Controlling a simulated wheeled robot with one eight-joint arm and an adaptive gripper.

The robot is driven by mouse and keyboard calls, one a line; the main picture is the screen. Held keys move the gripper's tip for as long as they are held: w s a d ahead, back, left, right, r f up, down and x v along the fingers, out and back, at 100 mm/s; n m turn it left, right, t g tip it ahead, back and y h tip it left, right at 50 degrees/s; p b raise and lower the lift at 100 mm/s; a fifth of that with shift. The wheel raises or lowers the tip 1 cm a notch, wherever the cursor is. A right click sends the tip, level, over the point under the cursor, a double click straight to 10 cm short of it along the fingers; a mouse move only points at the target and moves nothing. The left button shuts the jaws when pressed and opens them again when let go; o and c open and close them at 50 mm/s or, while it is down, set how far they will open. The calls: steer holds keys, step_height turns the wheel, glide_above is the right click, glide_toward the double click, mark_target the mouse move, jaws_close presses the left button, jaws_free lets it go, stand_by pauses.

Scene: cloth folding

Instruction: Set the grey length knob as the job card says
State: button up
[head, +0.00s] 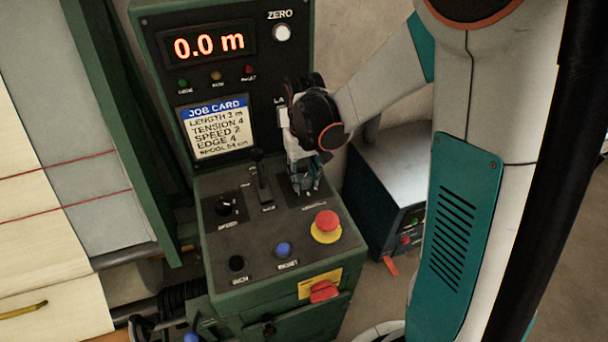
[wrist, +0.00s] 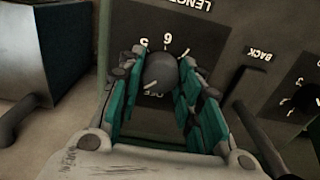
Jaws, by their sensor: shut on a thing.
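The grey length knob (wrist: 160,70) sits between my gripper's fingers in the wrist view, below a partly cut-off LENGTH label. My gripper (wrist: 162,100) is shut on the knob. In the head view my gripper (head: 306,188) points down at the panel's back right and hides the knob. The job card (head: 217,126) appears to read length 3 m, though the digit is blurry.
The display (head: 209,45) reads 0.0 m. A lever (head: 262,178) stands just left of my gripper. The panel also holds a speed knob (head: 227,206), a blue button (head: 283,249) and a red stop button (head: 327,221). A dark box (head: 388,190) stands right.

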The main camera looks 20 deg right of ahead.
mark_target(304, 178)
steer(key=o, duration=1.1)
step_height(304, 178, up, 12)
steer(key=shift+s+r+t+b, duration=0.35)
steer(key=shift+s+t, duration=0.85)
steer(key=shift+s, duration=1.45)
steer(key=shift+s+r+t+b, duration=0.3)
steer(key=shift+s+t, duration=0.9)
steer(key=shift+s, duration=1.4)
steer(key=shift+s+r+t+b, duration=0.35)
steer(key=shift+s+t, duration=0.85)
steer(key=shift+s, duration=1.45)
